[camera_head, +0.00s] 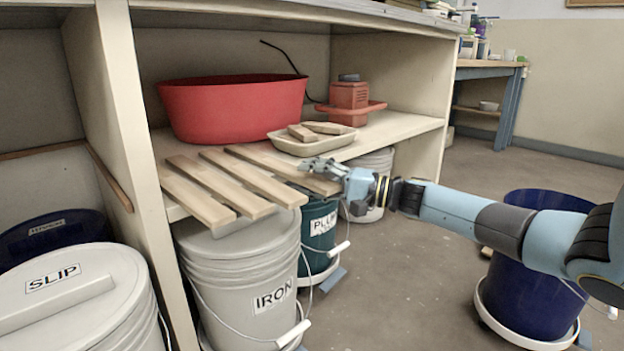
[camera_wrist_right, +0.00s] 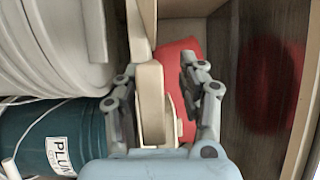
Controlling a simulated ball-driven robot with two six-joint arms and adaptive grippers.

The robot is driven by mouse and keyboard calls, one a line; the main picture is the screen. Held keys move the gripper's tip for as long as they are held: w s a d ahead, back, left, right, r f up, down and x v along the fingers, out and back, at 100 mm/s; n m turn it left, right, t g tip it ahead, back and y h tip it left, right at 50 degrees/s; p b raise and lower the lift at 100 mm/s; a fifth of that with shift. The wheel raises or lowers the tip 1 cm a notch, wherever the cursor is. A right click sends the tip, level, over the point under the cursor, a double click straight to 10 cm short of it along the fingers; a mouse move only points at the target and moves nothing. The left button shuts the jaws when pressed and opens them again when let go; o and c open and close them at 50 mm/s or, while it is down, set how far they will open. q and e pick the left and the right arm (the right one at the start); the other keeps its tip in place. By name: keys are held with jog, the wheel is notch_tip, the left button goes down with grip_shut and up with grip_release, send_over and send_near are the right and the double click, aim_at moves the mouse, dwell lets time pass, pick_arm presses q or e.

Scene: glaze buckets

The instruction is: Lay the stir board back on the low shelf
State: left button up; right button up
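Several pale wooden boards (camera_head: 237,182) lie side by side on the low shelf (camera_head: 392,131), their near ends over its front edge. I cannot tell which is the stir board. The rightmost board (camera_head: 280,168) ends beside my right gripper (camera_head: 318,166). In the right wrist view my right gripper (camera_wrist_right: 160,88) has its two fingers spread apart. A pale, flat piece (camera_wrist_right: 150,100) is seen edge-on between them, with a visible gap to the upper finger on the right of that picture. I cannot tell whether it is the board or the dish. My left gripper is out of view.
A red tub (camera_head: 232,110), a pale dish (camera_head: 312,146) with wooden blocks and a red device (camera_head: 349,98) stand on the shelf. Below are the IRON bucket (camera_head: 245,285) and teal PLUM bucket (camera_head: 317,238). A dark blue bucket (camera_head: 525,290) stands right; the middle floor is clear.

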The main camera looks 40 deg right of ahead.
aim_at(337, 184)
jog(key=v, duration=0.7)
jog(key=shift+s+d, duration=0.15)
jog(key=shift+s, duration=0.1)
jog(key=shift+f, duration=0.1)
